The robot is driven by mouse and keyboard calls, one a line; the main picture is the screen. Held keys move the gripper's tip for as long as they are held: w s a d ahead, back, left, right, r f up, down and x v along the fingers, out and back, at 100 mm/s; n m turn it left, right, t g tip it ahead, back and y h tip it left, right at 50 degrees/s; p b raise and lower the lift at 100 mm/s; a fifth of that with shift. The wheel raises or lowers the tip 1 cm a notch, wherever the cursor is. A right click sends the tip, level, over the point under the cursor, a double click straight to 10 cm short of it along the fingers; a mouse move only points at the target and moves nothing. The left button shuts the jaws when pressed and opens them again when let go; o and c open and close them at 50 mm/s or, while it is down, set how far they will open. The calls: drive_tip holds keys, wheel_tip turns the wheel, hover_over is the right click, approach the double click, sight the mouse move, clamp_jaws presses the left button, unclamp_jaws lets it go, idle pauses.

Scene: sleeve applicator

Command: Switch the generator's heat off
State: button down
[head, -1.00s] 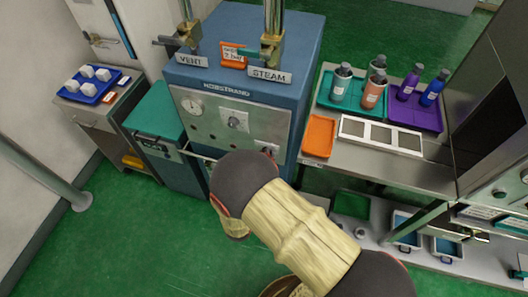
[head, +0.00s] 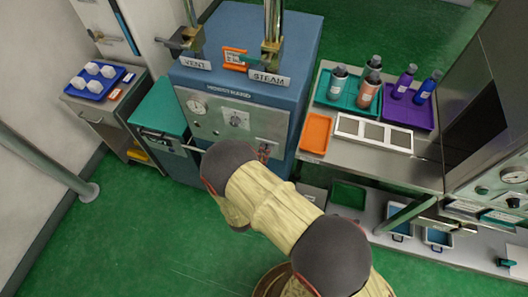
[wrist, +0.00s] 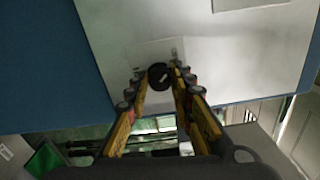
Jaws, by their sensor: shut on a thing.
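The generator is a blue cabinet (head: 250,52) with a pale metal front panel in the head view. The panel carries a round gauge (head: 197,106) and a small plate with a dial (head: 236,119). In the wrist view a round black knob (wrist: 158,76) with a light mark sits on a pale plate on the panel. My gripper (wrist: 159,78) reaches to this knob, and its two fingers are shut on its sides.
VENT (head: 194,63) and STEAM (head: 268,78) valves stand on top of the generator. A teal-lidded bin (head: 160,108) is on its left. On its right, a steel bench (head: 430,150) holds bottles on teal and purple trays. Green floor is open in front.

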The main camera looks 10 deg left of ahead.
idle(0.4)
drive_tip(key=c, duration=1.6)
unclamp_jaws()
drive_tip(key=shift+o, duration=0.3)
drive_tip(key=s+a, duration=0.1)
drive_tip(key=s, duration=1.1)
